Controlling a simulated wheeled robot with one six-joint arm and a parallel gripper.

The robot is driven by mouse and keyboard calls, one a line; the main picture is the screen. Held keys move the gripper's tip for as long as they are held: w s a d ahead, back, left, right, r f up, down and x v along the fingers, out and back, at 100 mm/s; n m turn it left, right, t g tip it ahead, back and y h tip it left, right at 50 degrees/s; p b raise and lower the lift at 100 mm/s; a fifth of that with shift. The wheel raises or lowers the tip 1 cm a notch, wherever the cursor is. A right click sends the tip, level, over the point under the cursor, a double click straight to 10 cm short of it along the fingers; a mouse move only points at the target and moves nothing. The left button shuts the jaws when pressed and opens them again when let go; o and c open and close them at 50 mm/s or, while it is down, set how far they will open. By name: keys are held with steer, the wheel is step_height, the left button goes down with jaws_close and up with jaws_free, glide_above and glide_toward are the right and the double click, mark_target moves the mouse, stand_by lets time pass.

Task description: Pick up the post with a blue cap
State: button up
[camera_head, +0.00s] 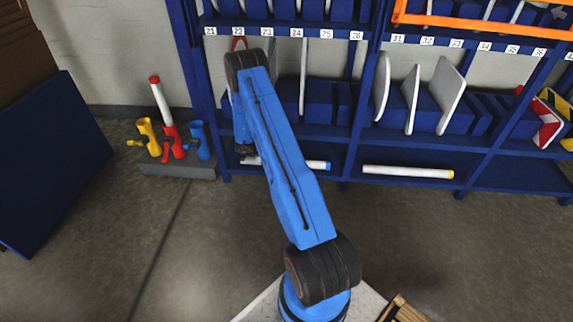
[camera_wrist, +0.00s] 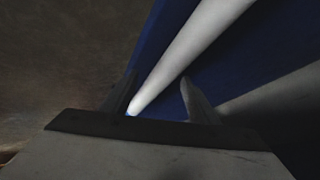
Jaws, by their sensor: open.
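The white post with a blue cap (camera_head: 316,164) lies on the low shelf, its middle hidden behind my arm in the head view. Its blue cap is at the right end there. In the wrist view a white post (camera_wrist: 190,45) runs from the upper right down between the fingers of my gripper (camera_wrist: 158,80), with a small patch of blue at its near end. My gripper is open, its fingers on either side of the post in the picture. I cannot tell how deep the post sits between them.
A white post with a yellow cap (camera_head: 408,171) lies on the same shelf to the right. Left stand yellow, red and blue holders (camera_head: 172,140), the red one holding a red-capped post (camera_head: 161,100). The blue rack (camera_head: 355,150) has uprights and a shelf of signs above.

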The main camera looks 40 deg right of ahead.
steer(key=shift+s+d, duration=0.25)
steer(key=shift+d, duration=0.7)
steer(key=x, duration=0.5)
steer(key=shift+d, duration=0.15)
steer(key=shift+c, duration=0.6)
jaws_close()
